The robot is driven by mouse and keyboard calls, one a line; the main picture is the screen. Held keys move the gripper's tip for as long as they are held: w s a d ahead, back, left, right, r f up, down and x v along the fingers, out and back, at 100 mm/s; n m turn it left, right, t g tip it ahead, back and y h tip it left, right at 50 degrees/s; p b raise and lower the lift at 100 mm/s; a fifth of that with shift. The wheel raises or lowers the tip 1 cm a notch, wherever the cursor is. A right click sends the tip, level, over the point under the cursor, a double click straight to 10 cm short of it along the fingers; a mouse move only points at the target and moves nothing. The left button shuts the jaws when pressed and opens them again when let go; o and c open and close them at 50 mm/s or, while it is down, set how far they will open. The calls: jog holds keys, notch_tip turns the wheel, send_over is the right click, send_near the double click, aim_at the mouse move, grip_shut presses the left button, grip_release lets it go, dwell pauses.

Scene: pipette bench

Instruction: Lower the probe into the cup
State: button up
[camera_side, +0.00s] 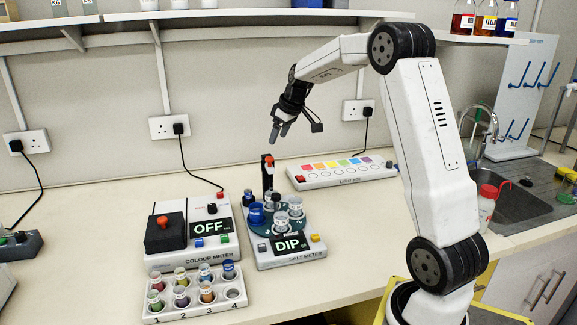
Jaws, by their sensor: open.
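The salt meter (290,259) stands on the bench with its display reading DIP. A black upright post (267,182) with a red-orange top rises at its back; this looks like the probe's holder, but the probe tip cannot be made out. Clear cups with white labels, one in front (281,221) and one to the right (295,207), stand on the dark green round plate (262,228). A blue-coloured vessel (257,213) stands at the plate's left. My gripper (279,134) is open and empty, pointing down above the post and apart from it.
The colour meter (184,256), reading OFF, stands left of the salt meter, with a rack of several small vials (193,306) in front. A light box (330,182) lies behind to the right. A shelf (230,17) runs above; a sink (513,203) is at right.

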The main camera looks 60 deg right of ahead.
aim_at(270, 157)
jog(key=shift+d, duration=0.1)
jog(key=shift+x, duration=3.9)
jog(key=shift+c, duration=0.2)
grip_shut()
